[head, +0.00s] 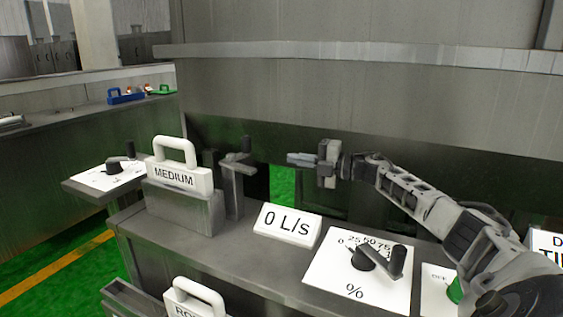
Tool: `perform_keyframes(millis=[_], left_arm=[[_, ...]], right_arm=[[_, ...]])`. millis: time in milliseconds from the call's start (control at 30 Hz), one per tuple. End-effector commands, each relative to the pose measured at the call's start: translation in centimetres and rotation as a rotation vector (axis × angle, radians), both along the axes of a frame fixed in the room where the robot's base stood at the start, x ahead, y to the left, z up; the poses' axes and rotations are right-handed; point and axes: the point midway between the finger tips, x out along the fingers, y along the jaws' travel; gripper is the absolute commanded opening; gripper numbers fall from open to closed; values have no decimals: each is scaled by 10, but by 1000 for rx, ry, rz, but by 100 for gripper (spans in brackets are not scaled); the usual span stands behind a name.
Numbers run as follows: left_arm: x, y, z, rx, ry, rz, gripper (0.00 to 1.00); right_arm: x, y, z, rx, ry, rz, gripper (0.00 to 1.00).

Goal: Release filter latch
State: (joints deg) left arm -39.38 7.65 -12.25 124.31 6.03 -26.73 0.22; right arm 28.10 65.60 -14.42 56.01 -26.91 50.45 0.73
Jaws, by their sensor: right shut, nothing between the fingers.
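A white filter block marked MEDIUM (178,176), with a looped handle on top, sits upright in a grey holder (187,210) at the left of the console. Just right of it stands a grey upright post with a dark lever (236,161) at its top, which looks like the latch. My right gripper (292,158) reaches in from the right. It points left, its fingers shut and empty. In the picture a gap shows between its fingertips and the lever; the depth between them is hard to judge. My left gripper is not in view.
A 0 L/s display (287,225), a % dial with a black knob (362,262) and a green button (455,291) stand on the console below my right arm. Another dial panel (108,176) is at left. A second white handled block (193,300) is at the bottom. A grey wall rises behind.

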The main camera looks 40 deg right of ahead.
Motion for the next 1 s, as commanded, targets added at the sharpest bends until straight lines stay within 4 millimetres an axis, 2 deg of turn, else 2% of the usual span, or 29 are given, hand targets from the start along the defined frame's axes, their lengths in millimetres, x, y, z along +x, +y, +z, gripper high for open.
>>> perform_keyframes(millis=[100,300,567,1000], left_arm=[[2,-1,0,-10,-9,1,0],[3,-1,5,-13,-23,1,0],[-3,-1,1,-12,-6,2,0],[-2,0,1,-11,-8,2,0]], right_arm=[[-16,-16,-2,-2,1,-3,0],[-27,-28,0,-1,0,-2,0],[-28,-29,1,0,-1,-1,0],[-28,-29,1,0,-1,-1,0]])
